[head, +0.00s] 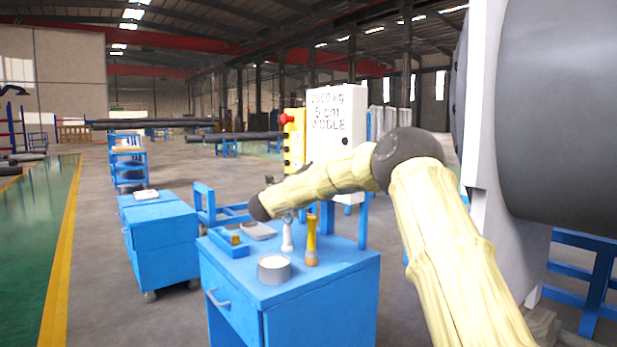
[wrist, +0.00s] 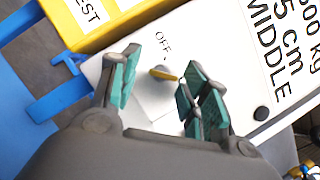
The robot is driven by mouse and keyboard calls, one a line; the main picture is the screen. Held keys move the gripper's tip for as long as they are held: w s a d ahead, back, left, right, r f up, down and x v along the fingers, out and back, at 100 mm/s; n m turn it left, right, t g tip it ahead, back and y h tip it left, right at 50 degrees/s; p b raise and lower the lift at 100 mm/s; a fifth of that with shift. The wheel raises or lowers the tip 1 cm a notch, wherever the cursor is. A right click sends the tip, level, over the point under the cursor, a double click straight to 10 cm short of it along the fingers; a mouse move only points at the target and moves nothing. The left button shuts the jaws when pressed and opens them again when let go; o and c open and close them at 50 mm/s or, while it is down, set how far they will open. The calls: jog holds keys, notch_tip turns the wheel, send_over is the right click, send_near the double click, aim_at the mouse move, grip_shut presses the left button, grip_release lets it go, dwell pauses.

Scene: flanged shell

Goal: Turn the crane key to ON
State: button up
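The crane key (wrist: 163,73) is a small yellow-brown piece on a white panel in the wrist view, just below the printed word OFF. Its pointed end is towards the right pads. My gripper (wrist: 159,80) is open, with teal pads on either side of the key. The right pads look close to the key's tip; I cannot tell whether they touch. The white control box (head: 337,125) stands behind the blue cart in the head view, with weight and MIDDLE lettering. No ON label is visible. The key cannot be made out in the head view.
A yellow control panel (head: 293,150) with a red button stands left of the white box. The blue cart (head: 325,275) below my arm carries a round tin (head: 274,268), a yellow-handled tool (head: 311,240) and a blue tray (head: 229,243). A large dark cylinder (head: 565,110) is at right.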

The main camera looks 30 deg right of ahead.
jog(key=shift+r, duration=0.1)
jog(key=v, duration=1.2)
jog(key=shift+s+d, duration=0.1)
jog(key=shift+d, duration=0.05)
dwell(0.4)
